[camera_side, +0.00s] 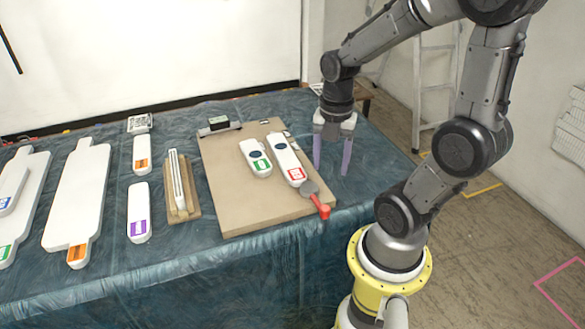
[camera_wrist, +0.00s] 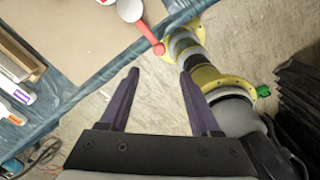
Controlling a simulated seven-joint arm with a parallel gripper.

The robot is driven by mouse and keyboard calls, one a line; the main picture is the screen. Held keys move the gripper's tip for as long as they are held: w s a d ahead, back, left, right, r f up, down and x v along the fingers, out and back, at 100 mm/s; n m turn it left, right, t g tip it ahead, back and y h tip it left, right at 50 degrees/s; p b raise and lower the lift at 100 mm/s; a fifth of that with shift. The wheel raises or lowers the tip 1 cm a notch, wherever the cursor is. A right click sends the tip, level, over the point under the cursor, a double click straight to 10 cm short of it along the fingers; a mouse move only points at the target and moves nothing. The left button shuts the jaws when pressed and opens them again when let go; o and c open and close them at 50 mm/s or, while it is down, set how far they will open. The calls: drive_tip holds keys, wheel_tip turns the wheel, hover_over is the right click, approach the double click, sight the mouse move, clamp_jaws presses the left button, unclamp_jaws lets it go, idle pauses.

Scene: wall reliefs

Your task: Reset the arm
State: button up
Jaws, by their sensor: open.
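My gripper (camera_side: 333,155) is open and empty, with its purple fingers pointing down beside the right edge of the brown board, in the side view. Nothing is held, and the fingers look clear of the objects on the board.
More white pieces (camera_side: 78,195) lie left. A ladder (camera_side: 420,90) stands behind right.

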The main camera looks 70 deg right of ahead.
drive_tip(key=s+a+r+m+t, duration=0.1)
drive_tip(key=a+r+m+t, duration=0.4)
drive_tip(key=a+r+m, duration=0.5)
drive_tip(key=m, duration=0.9)
drive_tip(key=shift+a+t, duration=0.3)
